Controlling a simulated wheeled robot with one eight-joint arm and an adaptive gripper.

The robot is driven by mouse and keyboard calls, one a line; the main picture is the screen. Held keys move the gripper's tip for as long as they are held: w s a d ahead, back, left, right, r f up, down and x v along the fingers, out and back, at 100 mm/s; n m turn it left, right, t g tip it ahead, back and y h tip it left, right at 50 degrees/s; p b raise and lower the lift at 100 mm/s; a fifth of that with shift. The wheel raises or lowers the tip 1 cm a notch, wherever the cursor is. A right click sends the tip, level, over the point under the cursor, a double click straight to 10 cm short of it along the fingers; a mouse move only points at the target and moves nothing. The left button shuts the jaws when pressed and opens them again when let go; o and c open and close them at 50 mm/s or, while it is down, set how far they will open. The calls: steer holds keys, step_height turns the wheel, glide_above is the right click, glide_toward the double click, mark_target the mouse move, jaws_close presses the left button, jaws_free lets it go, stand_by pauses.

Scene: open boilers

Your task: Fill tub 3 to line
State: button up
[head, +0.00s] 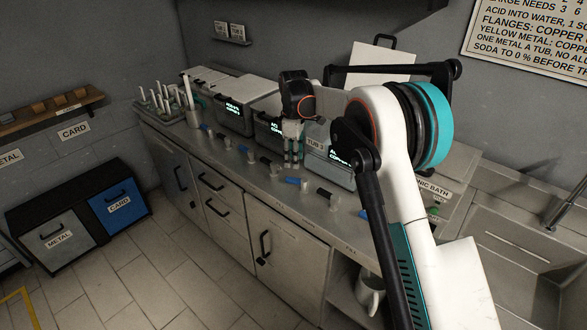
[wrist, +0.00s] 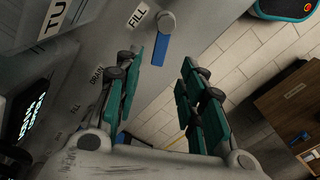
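Tub 3 (head: 336,174) is a grey tub on the bench with a TUB 3 label and a lit display, partly hidden by my arm. Its display is too small to read fully. My gripper (head: 292,163) points down in front of tub 3, close above a blue-handled valve (head: 292,181) on the bench front. In the wrist view, my gripper (wrist: 163,65) is open with its teal finger pads apart. The blue handle (wrist: 160,49) and its grey knob, beside a FILL label (wrist: 137,18), show beyond the fingertips. No contact with the handle is clear.
More tubs (head: 232,112) stand to the left, with blue and black valve handles along the bench edge. A container of upright rods (head: 193,116) is at the far left. A sink (head: 510,255) is at right. METAL and CARD bins (head: 120,203) stand on the floor.

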steer(key=shift+r, duration=1.8)
stand_by(6.2)
